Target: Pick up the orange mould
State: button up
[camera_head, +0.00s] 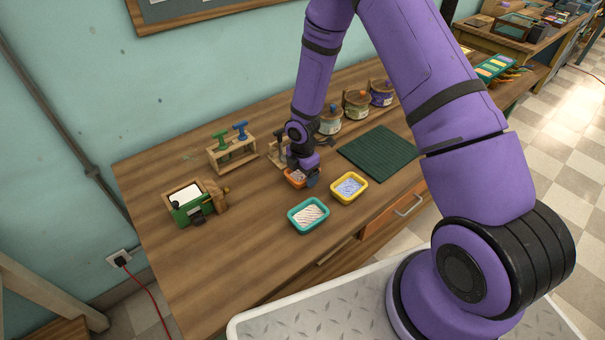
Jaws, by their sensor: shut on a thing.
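The orange mould (292,179) is a small tray with pale contents on the wooden table, partly hidden by my gripper. My gripper (305,180) is over its right side, pointing down, and is shut on the orange mould. I cannot tell whether the mould is clear of the table top. A yellow mould (334,197) with bluish contents stands just to the right and nearer. A teal mould (295,224) with whitish contents stands in front of the orange one.
A dark green mat (379,153) lies to the right. Several lidded jars (330,124) stand behind. A wooden rack (232,157) with green and blue stamps and a green device (190,206) stand on the left. The table's (230,270) front left is clear.

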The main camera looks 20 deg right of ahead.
aim_at(303, 177)
jog(key=shift+r, duration=0.1)
notch_tip(303, 177, up, 10)
jog(key=shift+f, duration=0.2)
dwell(0.8)
jog(key=shift+r, duration=0.1)
jog(key=shift+d, duration=0.1)
dwell(0.7)
